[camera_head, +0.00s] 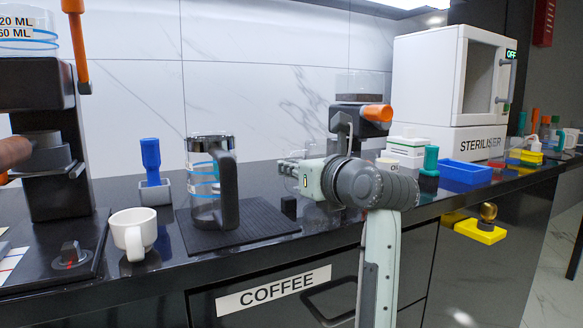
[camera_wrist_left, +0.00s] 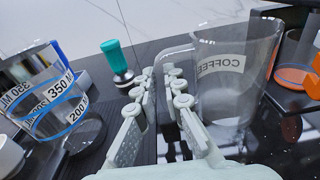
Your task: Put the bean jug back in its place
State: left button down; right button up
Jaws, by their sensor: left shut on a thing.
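The bean jug is a clear glass jug (camera_wrist_left: 232,100) with the word COFFEE showing on it in the left wrist view. Its clear handle (camera_wrist_left: 165,88) is between the fingers of my left gripper (camera_wrist_left: 161,100), which is shut on it. In the head view my left gripper (camera_head: 291,172) is over the black counter (camera_head: 270,185), right of the dark mat. The jug is mostly hidden behind it there. I cannot tell whether the jug touches the counter. My right gripper is not in view.
A measuring jug with blue bands (camera_head: 202,185) stands on a dark ribbed mat (camera_head: 262,222). A white cup (camera_head: 131,232) is left of it. A grinder with an orange part (camera_head: 377,113) is behind my gripper. A teal-handled tamper (camera_head: 430,160) and a blue tray (camera_head: 466,173) are to the right.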

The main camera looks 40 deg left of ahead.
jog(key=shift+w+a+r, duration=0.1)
pick_arm(q)
jog(key=shift+f, duration=0.2)
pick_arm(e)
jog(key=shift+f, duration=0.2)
pick_arm(q)
jog(key=c, duration=1.8)
grip_release()
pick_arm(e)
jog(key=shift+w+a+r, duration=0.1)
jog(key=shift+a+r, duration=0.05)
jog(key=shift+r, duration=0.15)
pick_arm(q)
jog(key=shift+w+a+f+m, duration=0.35)
jog(key=shift+a+f+m, duration=0.05)
jog(key=shift+f, duration=0.15)
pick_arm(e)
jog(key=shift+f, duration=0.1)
